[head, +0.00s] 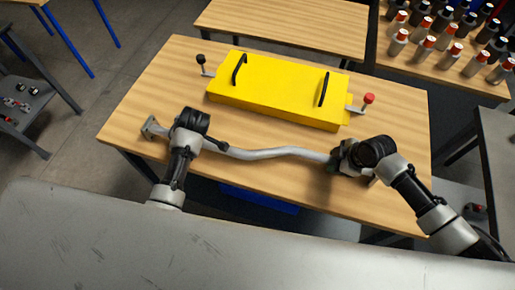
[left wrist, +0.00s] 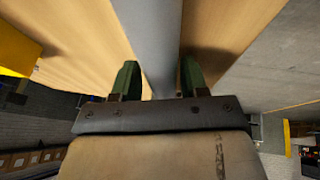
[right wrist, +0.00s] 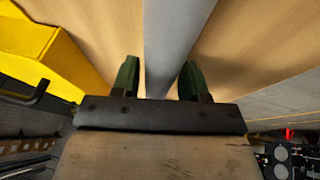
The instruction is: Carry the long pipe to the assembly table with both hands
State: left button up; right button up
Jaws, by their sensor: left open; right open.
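The long grey pipe (head: 275,153) lies along the near side of the wooden table (head: 140,105), with a flange at its left end and a bend in the middle. My left gripper (head: 208,141) is over its left part. In the left wrist view the pipe (left wrist: 158,45) runs between the open fingers (left wrist: 160,82). My right gripper (head: 340,158) is over its right part and hides the right end in the head view. In the right wrist view the pipe (right wrist: 168,45) passes between the open fingers (right wrist: 158,82).
A yellow box (head: 275,90) with two black handles sits behind the pipe, with a black-knobbed and a red-knobbed lever at its sides. Another wooden table (head: 285,25) stands behind. Many bottles stand at the back right. A grey bench (head: 498,140) is at the right.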

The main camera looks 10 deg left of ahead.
pick_arm(q)
jog(key=shift+a+f, duration=0.15)
jog(key=shift+f, duration=0.15)
pick_arm(e)
jog(key=shift+a+f, duration=0.1)
jog(key=shift+f, duration=0.2)
pick_arm(q)
jog(key=shift+c, duration=0.2)
pick_arm(e)
jog(key=shift+c, duration=0.2)
pick_arm(q)
grip_shut()
pick_arm(e)
grip_shut()
pick_arm(q)
jog(key=shift+w+r, duration=0.2)
jog(key=shift+r, duration=0.05)
pick_arm(e)
jog(key=shift+w+r, duration=0.25)
